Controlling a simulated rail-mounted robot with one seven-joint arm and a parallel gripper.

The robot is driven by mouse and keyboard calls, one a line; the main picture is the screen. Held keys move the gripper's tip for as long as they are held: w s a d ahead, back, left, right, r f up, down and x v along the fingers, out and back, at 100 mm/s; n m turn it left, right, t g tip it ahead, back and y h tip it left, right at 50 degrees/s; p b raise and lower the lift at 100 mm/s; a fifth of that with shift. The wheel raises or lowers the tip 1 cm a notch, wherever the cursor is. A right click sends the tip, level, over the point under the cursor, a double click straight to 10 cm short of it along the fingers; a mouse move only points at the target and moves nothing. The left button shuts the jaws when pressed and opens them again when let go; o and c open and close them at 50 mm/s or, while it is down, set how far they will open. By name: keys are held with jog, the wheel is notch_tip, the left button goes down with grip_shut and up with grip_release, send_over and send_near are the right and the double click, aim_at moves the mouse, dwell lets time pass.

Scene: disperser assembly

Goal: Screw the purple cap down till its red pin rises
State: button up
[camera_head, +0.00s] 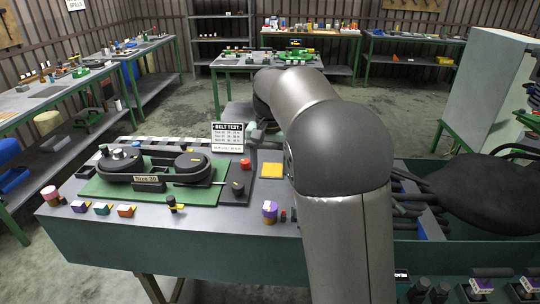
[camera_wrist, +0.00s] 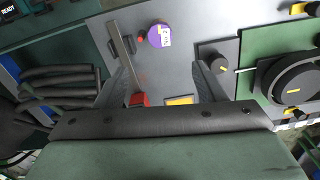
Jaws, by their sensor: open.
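The purple cap (camera_head: 270,208) sits upright near the front of the grey bench top in the head view, with a white label on its side. In the wrist view the purple cap (camera_wrist: 159,36) lies ahead of my gripper, roughly centred between the fingers. A small red piece stands right beside it, seen in the head view (camera_head: 283,214) and the wrist view (camera_wrist: 142,40); I cannot tell whether it is the cap's pin. My gripper (camera_wrist: 160,66) is open and empty, its fingers apart and not touching the cap. My arm hides it in the head view.
A grey bar with a red end (camera_wrist: 138,99) lies left of the cap in the wrist view. A black knob (camera_head: 238,188), a yellow square (camera_head: 271,170) and the belt rig (camera_head: 150,180) are near. Small coloured blocks (camera_head: 125,210) line the front edge.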

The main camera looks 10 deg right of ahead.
jog(key=shift+r, duration=1.45)
jog(key=s+f+n, duration=0.1)
jog(key=s+f, duration=0.3)
jog(key=s, duration=0.6)
jog(key=s+f+n, duration=0.2)
jog(key=s+f, duration=0.2)
jog(key=s, duration=0.6)
jog(key=s+f+n, duration=0.2)
jog(key=s+f, duration=0.2)
jog(key=s, duration=0.6)
jog(key=shift+s+t, duration=0.2)
jog(key=shift+t, duration=0.1)
jog(key=shift+f, duration=0.1)
jog(key=shift+c, duration=0.3)
